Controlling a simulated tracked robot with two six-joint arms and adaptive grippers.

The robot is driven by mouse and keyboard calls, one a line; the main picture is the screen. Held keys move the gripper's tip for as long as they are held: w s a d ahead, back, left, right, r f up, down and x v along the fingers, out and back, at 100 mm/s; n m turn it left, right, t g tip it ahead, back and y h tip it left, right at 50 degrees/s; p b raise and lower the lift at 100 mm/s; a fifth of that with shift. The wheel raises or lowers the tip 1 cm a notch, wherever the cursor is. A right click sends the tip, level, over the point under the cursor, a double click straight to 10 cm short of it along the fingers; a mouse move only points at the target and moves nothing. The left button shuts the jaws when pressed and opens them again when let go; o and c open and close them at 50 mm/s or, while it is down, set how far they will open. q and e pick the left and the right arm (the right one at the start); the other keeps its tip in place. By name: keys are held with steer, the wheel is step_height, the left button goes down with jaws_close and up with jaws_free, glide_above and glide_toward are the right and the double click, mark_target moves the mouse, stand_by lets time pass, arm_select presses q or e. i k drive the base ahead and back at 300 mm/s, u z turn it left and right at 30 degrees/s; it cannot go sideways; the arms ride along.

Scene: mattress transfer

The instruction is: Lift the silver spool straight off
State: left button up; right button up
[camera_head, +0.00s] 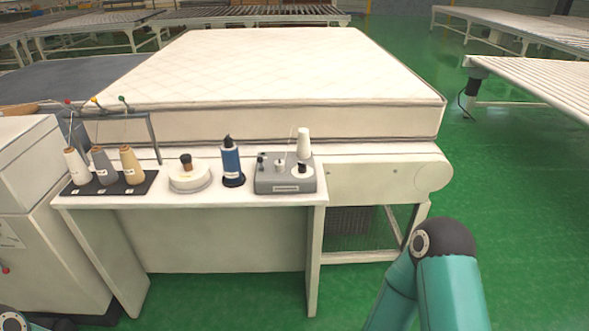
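Three cone-shaped thread spools stand in a row on a black base plate (132,186) at the left end of the white table. The silver-grey spool (104,166) is the middle one and looks upright. The white spool (76,167) is on its left and the cream-yellow spool (131,166) on its right. Thin rods with coloured ball tips rise near the spools. Neither gripper shows. Only a teal and dark link of my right arm shows at the bottom right, and a small part of my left arm at the bottom left corner.
A grey bracket is behind the spools. A mattress (270,70) lies behind. Green floor is open at right.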

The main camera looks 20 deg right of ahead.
mark_target(279, 167)
steer(key=u, duration=0.1)
steer(key=i, duration=0.95)
steer(key=z, duration=0.05)
